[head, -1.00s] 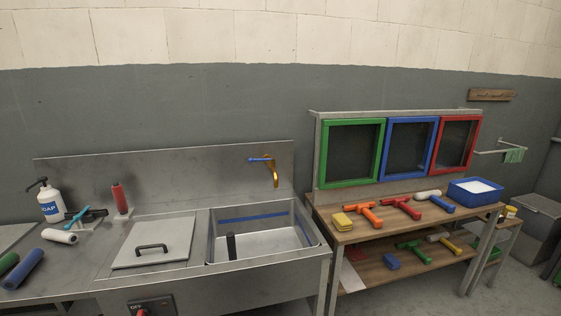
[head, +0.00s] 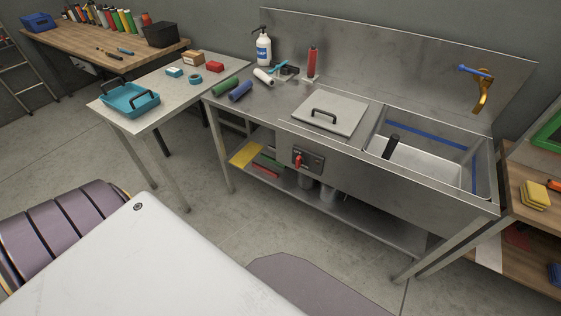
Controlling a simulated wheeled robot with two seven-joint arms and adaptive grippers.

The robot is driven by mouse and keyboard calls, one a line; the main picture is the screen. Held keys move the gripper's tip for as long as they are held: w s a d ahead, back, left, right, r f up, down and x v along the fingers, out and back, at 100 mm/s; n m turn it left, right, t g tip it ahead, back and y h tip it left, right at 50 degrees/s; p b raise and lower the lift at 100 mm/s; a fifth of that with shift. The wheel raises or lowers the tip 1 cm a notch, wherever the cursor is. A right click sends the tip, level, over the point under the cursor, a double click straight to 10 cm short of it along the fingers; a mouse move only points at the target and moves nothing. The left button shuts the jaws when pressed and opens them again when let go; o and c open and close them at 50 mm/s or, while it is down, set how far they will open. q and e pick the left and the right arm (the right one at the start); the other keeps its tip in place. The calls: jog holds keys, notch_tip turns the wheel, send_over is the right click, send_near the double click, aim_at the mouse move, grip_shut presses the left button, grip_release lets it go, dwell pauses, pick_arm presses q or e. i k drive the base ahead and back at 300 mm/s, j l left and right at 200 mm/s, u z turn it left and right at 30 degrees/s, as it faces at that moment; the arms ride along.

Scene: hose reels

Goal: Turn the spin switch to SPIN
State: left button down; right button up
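The spin switch is a red rotary knob (head: 298,161) on a dark plate (head: 309,160) on the front of the steel sink bench (head: 340,162), below the square lid. The plate's lettering is too small to read, so I cannot tell the knob's setting. Neither gripper shows in the head view. Only parts of my own body fill the lower left and bottom.
A square lid with a black handle (head: 330,114) lies left of the basin (head: 420,157). A side table (head: 165,85) with a teal tray (head: 129,100) stands to the left. Open floor (head: 205,215) lies before the bench. A wooden shelf unit (head: 525,225) stands right.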

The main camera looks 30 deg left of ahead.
aim_at(300, 160)
jog(key=u, duration=0.9)
